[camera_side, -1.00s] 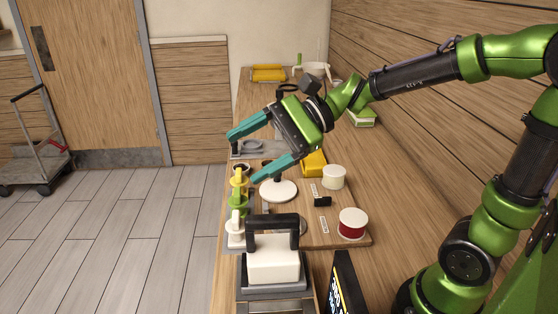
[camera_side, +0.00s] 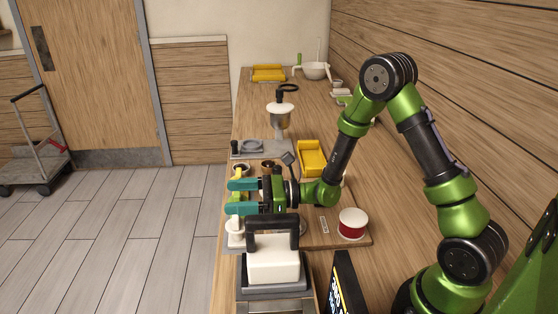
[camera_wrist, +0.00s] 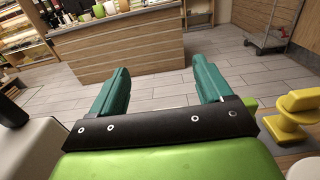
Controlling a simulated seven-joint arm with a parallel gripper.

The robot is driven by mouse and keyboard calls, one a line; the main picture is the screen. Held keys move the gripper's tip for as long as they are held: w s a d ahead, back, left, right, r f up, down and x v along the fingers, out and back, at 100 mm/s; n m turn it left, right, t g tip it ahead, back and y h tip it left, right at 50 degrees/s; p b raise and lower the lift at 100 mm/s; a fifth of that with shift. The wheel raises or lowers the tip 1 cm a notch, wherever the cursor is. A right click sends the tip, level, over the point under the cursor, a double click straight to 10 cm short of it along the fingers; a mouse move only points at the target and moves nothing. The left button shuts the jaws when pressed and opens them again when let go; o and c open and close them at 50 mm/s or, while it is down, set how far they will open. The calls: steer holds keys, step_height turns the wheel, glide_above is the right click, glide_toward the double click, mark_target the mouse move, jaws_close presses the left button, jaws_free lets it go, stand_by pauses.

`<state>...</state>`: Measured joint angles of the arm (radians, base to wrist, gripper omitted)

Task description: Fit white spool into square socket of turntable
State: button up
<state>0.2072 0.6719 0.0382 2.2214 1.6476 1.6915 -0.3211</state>
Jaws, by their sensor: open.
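My gripper (camera_side: 241,198) is open and points left over the near-left part of the wooden board (camera_side: 340,243). Its two teal fingers also show in the wrist view (camera_wrist: 162,88), apart, with only floor between them. A white spool (camera_side: 236,226) stands upright at the board's left edge, just below the nearer finger in the side view; its top is partly covered. A yellow spool (camera_wrist: 293,115) shows right of the fingers in the wrist view. I cannot make out the turntable or its square socket for certain; my arm covers the middle of the board.
A white block with a black handle (camera_side: 274,265) stands close in front of my gripper. A red-and-white round container (camera_side: 352,223) sits at the board's right. A yellow tray (camera_side: 313,158) and a white-topped stand (camera_side: 280,108) are behind. Open floor lies left.

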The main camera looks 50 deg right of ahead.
mark_target(229, 225)
steer(key=shift+f, duration=0.95)
step_height(229, 225, down, 4)
steer(key=shift+f, duration=0.1)
steer(key=shift+x, duration=1.15)
steer(key=shift+w+a, duration=0.25)
steer(key=shift+a, duration=0.05)
steer(key=c, duration=1.4)
